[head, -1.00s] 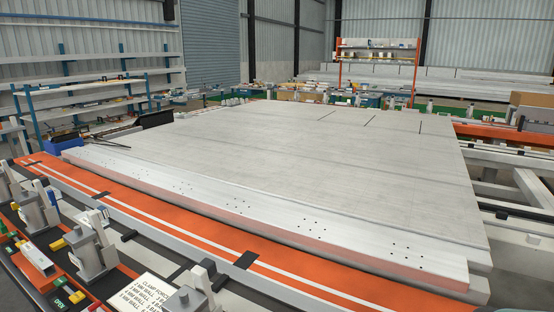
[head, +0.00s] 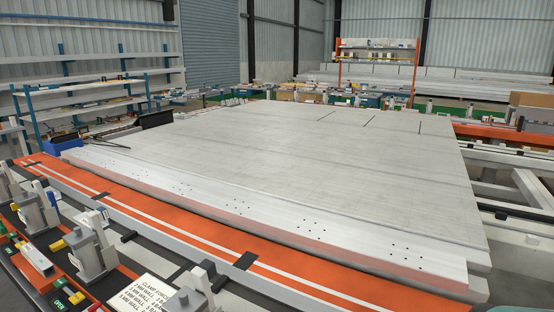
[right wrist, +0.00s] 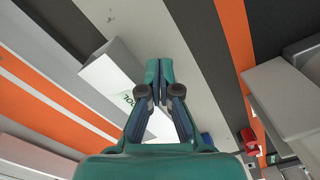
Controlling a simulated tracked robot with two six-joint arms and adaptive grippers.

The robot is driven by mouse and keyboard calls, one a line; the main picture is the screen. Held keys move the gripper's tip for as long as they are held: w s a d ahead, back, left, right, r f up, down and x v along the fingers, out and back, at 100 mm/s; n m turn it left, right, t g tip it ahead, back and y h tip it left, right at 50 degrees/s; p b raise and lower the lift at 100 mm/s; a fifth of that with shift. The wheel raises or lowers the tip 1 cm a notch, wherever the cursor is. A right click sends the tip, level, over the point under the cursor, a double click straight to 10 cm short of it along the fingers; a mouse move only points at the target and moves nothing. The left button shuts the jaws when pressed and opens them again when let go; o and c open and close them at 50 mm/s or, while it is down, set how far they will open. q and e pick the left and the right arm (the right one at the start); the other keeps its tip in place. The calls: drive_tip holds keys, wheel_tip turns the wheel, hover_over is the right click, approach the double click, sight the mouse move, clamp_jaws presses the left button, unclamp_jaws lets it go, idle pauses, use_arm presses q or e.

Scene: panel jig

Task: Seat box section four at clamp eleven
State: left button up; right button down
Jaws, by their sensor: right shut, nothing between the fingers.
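Long pale aluminium sections lie side by side as a wide flat panel (head: 300,150) in the head view. The front section (head: 300,225) has rows of small dark holes and lies along an orange rail (head: 165,210). I cannot tell which is box section four. Grey clamps (head: 92,248) stand along the near side at the left; no number shows, so clamp eleven cannot be picked out. My right gripper (right wrist: 157,75) is shut and empty in the right wrist view, above a grey strip beside a white block (right wrist: 112,75) with green lettering. My left gripper is out of view.
Black straps (head: 246,260) cross the orange rail. Shelving (head: 90,105) stands at the back left. In the right wrist view, a red block (right wrist: 248,138) lies right of my gripper.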

drive_tip(key=shift+w+d+r+p, duration=0.1)
drive_tip(key=shift+w+d+p, duration=0.4)
drive_tip(key=shift+w, duration=0.55)
idle(0.4)
drive_tip(key=shift+s, duration=0.1)
drive_tip(key=shift+s+a+b, duration=0.1)
drive_tip(key=shift+s+b, duration=0.15)
drive_tip(key=shift+b, duration=0.2)
drive_tip(key=shift+s+a, duration=0.3)
drive_tip(key=shift+s, duration=0.25)
wheel_tip(320, 180, up, 8)
drive_tip(key=p, duration=0.5)
